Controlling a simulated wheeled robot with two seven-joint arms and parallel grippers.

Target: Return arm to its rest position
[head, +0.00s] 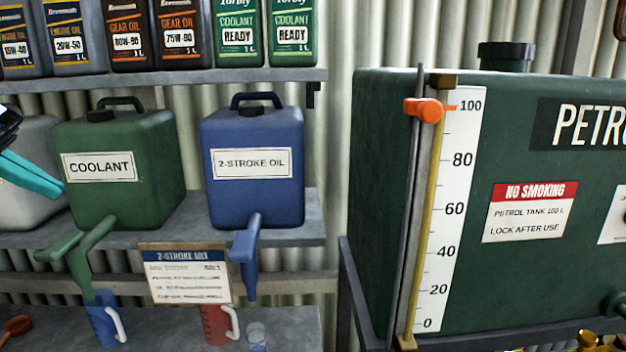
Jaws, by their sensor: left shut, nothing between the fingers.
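My left gripper (32,176) comes in at the left edge, its teal fingers closed together and empty. It is in front of a grey container (28,135) and just left of the green coolant container (120,190), apart from or overlapping it only in the picture; I cannot tell the depth. Most of the left arm is outside the picture. My right gripper is not in view.
A blue 2-stroke oil container (255,195) stands on the shelf (315,215). Below are a blue jug (100,322), a red jug (213,325) and a sign (186,273). Bottles line the upper shelf (200,77). A green petrol tank (560,270) with a level gauge (455,180) fills the right.

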